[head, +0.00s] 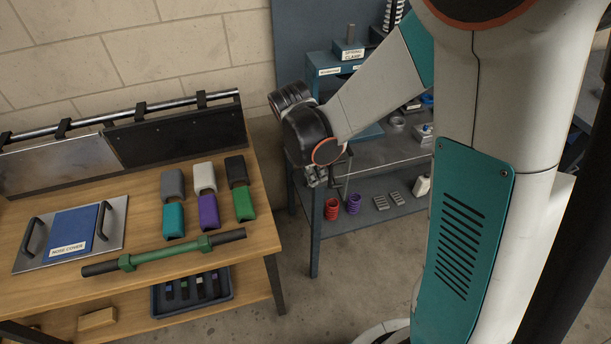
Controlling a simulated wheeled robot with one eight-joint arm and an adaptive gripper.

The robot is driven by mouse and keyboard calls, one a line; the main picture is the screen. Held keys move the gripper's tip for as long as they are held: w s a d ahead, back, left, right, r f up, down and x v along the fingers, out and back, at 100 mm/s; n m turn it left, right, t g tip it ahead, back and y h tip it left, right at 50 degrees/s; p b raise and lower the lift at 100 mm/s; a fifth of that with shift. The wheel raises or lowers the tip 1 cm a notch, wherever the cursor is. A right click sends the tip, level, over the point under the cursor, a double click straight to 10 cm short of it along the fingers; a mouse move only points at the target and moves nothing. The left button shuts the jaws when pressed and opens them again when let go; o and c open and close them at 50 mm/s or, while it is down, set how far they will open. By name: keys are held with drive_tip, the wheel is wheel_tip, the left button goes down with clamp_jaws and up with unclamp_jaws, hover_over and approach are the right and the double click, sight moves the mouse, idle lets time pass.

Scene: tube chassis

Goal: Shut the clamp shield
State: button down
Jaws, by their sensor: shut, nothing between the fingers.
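My gripper (315,176) hangs at the end of my bent arm, small in the picture, between the wooden table and the grey bench. It looks shut and holds nothing. A small grey block (348,50) with a post stands at the back of the bench, with a label (353,56) that seems to read "CLAMP". A blue housing (325,66) with another label stands beside it, partly hidden by my arm. I cannot tell which part is the clamp shield, or whether it is open. My gripper is below and in front of these parts, apart from them.
The wooden table (262,222) at left holds coloured sleeves (204,208), a green bar (165,252) and a plate (72,232) labelled "HOSE COVER". Dark and metal panels (180,135) hang from a rail behind.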

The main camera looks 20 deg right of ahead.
drive_tip(key=shift+d, duration=0.25)
